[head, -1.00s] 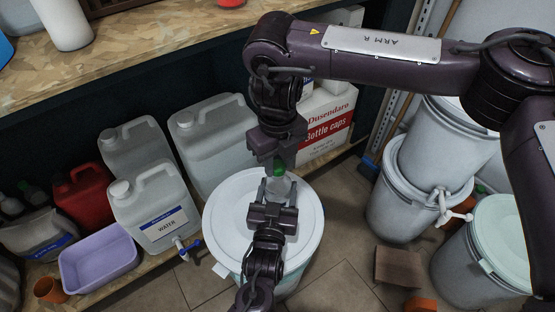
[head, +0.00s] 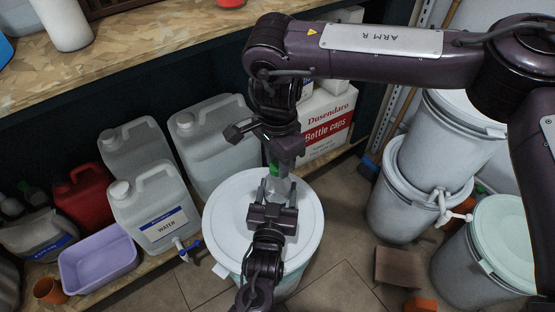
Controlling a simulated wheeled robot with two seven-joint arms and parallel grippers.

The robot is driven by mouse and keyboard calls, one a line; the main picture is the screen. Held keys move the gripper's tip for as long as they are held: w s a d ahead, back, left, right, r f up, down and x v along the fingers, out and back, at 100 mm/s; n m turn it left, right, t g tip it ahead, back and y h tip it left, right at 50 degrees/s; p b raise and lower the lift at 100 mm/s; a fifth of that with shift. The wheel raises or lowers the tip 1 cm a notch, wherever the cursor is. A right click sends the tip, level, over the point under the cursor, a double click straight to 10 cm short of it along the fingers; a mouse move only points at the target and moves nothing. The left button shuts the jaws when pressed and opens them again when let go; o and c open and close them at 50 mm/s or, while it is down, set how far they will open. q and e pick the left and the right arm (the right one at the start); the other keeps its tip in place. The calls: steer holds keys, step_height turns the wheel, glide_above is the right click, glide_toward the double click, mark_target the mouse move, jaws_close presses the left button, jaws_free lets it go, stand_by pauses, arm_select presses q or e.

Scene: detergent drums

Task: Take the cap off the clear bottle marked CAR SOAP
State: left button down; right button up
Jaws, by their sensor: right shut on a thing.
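The clear bottle (head: 278,187) stands over the white drum lid, with its green cap (head: 274,170) on top; its label cannot be read from here. My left gripper (head: 276,190) comes up from the bottom with its fingers on both sides of the bottle, shut on it. My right gripper (head: 280,160) comes down from above and is shut on the green cap, hiding much of it. The cap sits at the bottle's neck; whether it is loose cannot be told.
The white drum lid (head: 225,220) is otherwise clear. Left are a WATER canister (head: 150,205), a red canister (head: 85,198) and a lilac tub (head: 98,262). A Bottle caps box (head: 327,125) stands behind. White drums (head: 405,200) stand at right.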

steer(key=shift+r, duration=0.2)
stand_by(0.4)
steer(key=shift+r, duration=0.9)
steer(key=shift+r, duration=2)
arm_select(q)
steer(key=shift+c, duration=1.9)
jaws_free()
